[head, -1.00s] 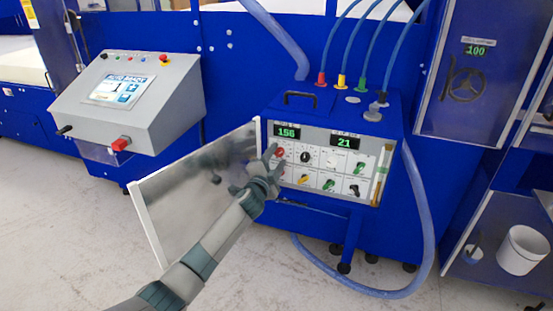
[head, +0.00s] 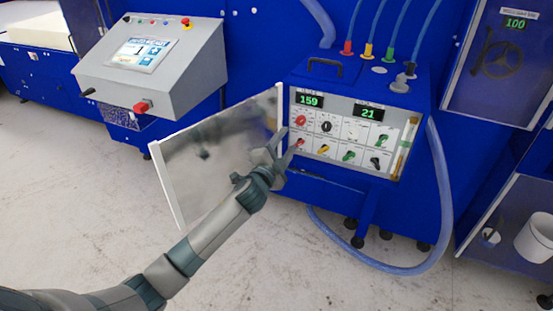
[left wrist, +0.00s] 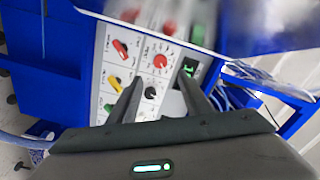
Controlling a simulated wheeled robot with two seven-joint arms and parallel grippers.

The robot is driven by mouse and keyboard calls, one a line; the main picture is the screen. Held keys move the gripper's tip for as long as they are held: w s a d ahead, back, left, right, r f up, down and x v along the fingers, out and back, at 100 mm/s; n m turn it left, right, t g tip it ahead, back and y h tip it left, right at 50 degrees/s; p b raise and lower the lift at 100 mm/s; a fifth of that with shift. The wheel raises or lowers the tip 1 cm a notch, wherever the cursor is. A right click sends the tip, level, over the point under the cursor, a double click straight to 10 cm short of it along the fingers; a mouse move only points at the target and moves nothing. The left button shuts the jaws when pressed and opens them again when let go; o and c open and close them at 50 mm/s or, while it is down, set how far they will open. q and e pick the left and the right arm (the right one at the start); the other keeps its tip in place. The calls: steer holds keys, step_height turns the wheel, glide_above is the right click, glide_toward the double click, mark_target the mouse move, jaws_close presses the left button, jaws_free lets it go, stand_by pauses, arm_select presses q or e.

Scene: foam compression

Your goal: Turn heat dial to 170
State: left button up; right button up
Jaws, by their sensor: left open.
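The blue control box (head: 372,100) has a white panel with a red round dial (head: 300,120) at its upper left. Above the dial, a green readout (head: 309,101) shows 159; a second readout (head: 370,111) shows 21. The panel's small labels are unreadable. My left gripper (head: 287,144) is open and empty, just below and left of the red dial in the head view, apparently apart from it. In the left wrist view, the red dial (left wrist: 160,61) shows between and beyond the open fingers (left wrist: 160,80). My right gripper is out of view.
An open metal door (head: 215,155) stands left of the panel, close to my left arm. Below the dial are a red switch (head: 300,143) and a yellow switch (head: 323,149); a black dial (head: 326,127) is beside it. A hose (head: 442,200) curves around the right side.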

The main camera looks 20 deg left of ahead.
arm_select(q)
steer(key=s+b, duration=0.1)
steer(key=s, duration=0.6)
steer(key=shift+a, duration=0.1)
steer(key=s+a+f+n+g, duration=0.1)
steer(key=s+f+n+g, duration=0.2)
steer(key=f, duration=1.3)
steer(key=s+a+f+n+g, duration=0.1)
steer(key=s+a+f+g, duration=0.2)
steer(key=f, duration=1.3)
steer(key=s+f+n+g+y, duration=0.15)
steer(key=s+f+g, duration=0.25)
steer(key=s+f, duration=1.55)
steer(key=s+d+f+n+g, duration=0.1)
steer(key=s+f, duration=0.5)
steer(key=s, duration=0.6)
steer(key=s+d+f+n+g, duration=0.2)
steer(key=s+f, duration=0.4)
steer(key=s, duration=0.7)
steer(key=s+d+f+n+g+h, duration=0.1)
steer(key=s+f, duration=0.5)
steer(key=s, duration=0.7)
steer(key=d+n+g, duration=0.1)
steer(key=g, duration=0.1)
steer(key=shift+g, duration=0.4)
